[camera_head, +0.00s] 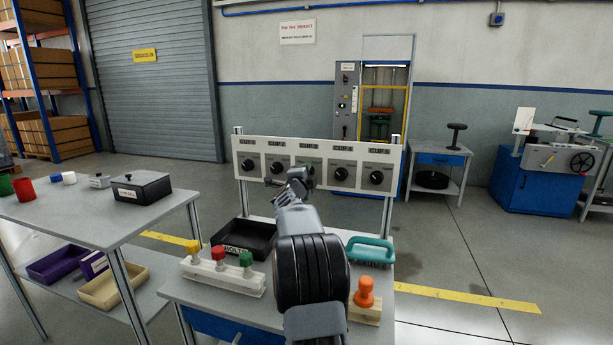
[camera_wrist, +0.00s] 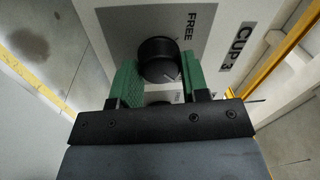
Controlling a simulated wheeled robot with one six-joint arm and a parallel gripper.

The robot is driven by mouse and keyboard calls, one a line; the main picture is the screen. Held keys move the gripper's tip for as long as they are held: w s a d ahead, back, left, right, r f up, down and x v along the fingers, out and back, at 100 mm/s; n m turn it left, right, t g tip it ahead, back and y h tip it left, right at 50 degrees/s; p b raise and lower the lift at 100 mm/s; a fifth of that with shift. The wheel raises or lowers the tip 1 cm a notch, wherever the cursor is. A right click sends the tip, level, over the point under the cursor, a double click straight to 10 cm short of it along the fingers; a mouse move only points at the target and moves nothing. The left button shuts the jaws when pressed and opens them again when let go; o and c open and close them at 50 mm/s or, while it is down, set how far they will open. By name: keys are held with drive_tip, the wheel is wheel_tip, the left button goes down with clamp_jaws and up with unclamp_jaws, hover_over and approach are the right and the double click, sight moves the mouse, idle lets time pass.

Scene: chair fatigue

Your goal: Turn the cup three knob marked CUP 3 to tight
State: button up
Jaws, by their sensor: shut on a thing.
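A small pale mark shows on the knob's lower right. My gripper (camera_wrist: 158,72) has its green pads on both sides of the knob and is shut on it. In the head view, my gripper (camera_head: 301,178) reaches the middle of the knob panel (camera_head: 318,150) and hides most of that knob. The word tight is not readable in either view.
Other black knobs sit on both sides, such as one to the left (camera_head: 248,165) and one to the right (camera_head: 340,174). Below the panel, the bench holds a black tray (camera_head: 243,240), a colored-knob rack (camera_head: 222,274), a teal-handled brush (camera_head: 370,250) and an orange-knobbed block (camera_head: 364,300).

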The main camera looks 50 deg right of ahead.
drive_tip(key=o, duration=0.9)
drive_tip(key=shift+s, duration=0.1)
drive_tip(key=v, duration=1.3)
drive_tip(key=shift+s+a, duration=0.2)
drive_tip(key=shift+a, duration=0.1)
